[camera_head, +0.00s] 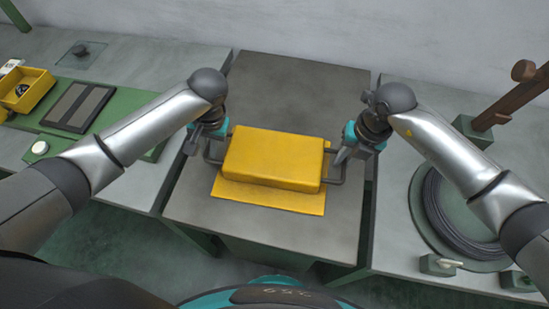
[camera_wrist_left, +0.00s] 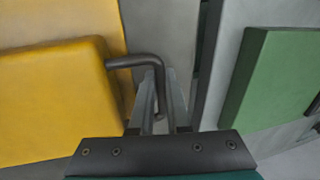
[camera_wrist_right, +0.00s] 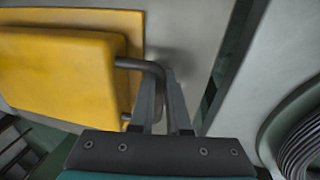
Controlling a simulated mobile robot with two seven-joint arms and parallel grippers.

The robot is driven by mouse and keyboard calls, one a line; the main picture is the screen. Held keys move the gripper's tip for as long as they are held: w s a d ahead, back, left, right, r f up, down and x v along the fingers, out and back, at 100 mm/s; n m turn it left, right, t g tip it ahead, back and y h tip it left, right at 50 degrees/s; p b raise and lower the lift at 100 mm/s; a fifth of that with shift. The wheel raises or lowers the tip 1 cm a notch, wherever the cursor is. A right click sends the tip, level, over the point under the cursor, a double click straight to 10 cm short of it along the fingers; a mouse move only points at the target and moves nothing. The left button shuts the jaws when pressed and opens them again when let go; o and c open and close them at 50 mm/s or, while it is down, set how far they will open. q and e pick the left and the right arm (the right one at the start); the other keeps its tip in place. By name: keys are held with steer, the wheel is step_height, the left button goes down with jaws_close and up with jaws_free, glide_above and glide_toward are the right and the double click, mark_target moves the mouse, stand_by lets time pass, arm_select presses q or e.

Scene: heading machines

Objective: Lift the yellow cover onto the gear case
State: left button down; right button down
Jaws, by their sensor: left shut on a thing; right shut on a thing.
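The yellow cover (camera_head: 275,157) is a box-like block with a dark bent handle on each end, in the middle of the head view. A flat yellow sheet (camera_head: 268,196) shows beneath it; I cannot tell whether it is the cover's flange or a separate piece. My left gripper (camera_head: 197,146) is shut on the left handle (camera_wrist_left: 140,61), which shows between its fingers (camera_wrist_left: 160,100) in the left wrist view. My right gripper (camera_head: 344,153) is shut on the right handle (camera_wrist_right: 140,64), also seen in the right wrist view. I cannot make out a separate gear case.
A grey table (camera_head: 290,85) carries the cover, with bare room behind it. On the left bench are a green plate, a dark pad (camera_head: 77,106) and a yellow bin (camera_head: 26,90). On the right are a wire coil (camera_head: 437,222) and a brown post (camera_head: 511,95).

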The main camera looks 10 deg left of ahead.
arm_select(q)
steer(key=shift+r, duration=0.25)
arm_select(e)
steer(key=shift+r, duration=0.25)
